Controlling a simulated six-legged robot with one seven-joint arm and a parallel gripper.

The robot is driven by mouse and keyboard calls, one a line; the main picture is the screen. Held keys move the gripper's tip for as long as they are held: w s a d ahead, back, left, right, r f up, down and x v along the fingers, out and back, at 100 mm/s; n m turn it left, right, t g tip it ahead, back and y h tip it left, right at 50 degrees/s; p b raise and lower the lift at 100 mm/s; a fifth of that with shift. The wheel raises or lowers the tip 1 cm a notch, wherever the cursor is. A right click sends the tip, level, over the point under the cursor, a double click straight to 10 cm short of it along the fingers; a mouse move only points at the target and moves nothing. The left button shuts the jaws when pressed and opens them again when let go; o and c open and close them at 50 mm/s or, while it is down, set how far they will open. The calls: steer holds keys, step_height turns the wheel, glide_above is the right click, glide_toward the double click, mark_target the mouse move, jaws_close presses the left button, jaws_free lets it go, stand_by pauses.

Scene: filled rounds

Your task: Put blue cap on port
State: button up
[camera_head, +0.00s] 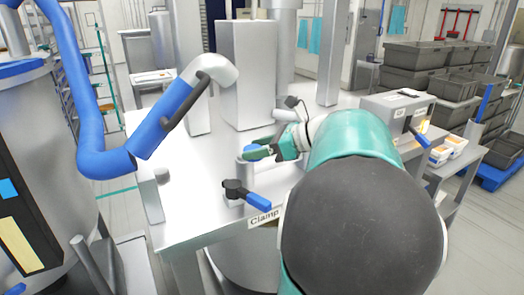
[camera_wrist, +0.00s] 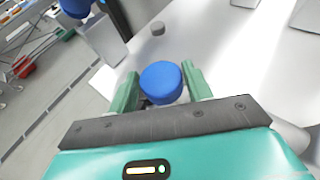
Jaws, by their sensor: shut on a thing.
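The blue cap (camera_wrist: 161,82) is round and sits between the two green fingers of my gripper (camera_wrist: 160,86) in the wrist view. My gripper is shut on it. In the head view my gripper (camera_head: 262,151) is low over the white table, and only a sliver of the blue cap (camera_head: 250,148) shows past the green finger. A short grey upright cylinder, which looks like the port (camera_head: 246,172), stands directly below the cap. I cannot tell whether the cap touches it or is seated. In the wrist view the cap and gripper hide the port.
A black clamp with a blue handle (camera_head: 257,200) sits just in front of the port, near a "Clamp" label (camera_head: 263,218). A blue pipe (camera_head: 108,160) rises at left. Grey crates (camera_head: 415,60) are stacked behind.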

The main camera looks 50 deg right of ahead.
steer(key=shift+w+d+f, duration=0.1)
steer(key=shift+w+d, duration=0.1)
steer(key=shift+w, duration=0.6)
steer(key=shift+w+d, duration=0.25)
steer(key=shift+w, duration=0.55)
steer(key=shift+w+d+f, duration=0.1)
steer(key=shift+w+d, duration=0.1)
steer(key=shift+w, duration=0.6)
steer(key=shift+w+f, duration=0.1)
steer(key=shift+f, duration=0.9)
steer(key=shift+f, duration=0.4)
steer(key=o, duration=1)
steer(key=v, duration=1.4)
steer(key=shift+a+r, duration=0.1)
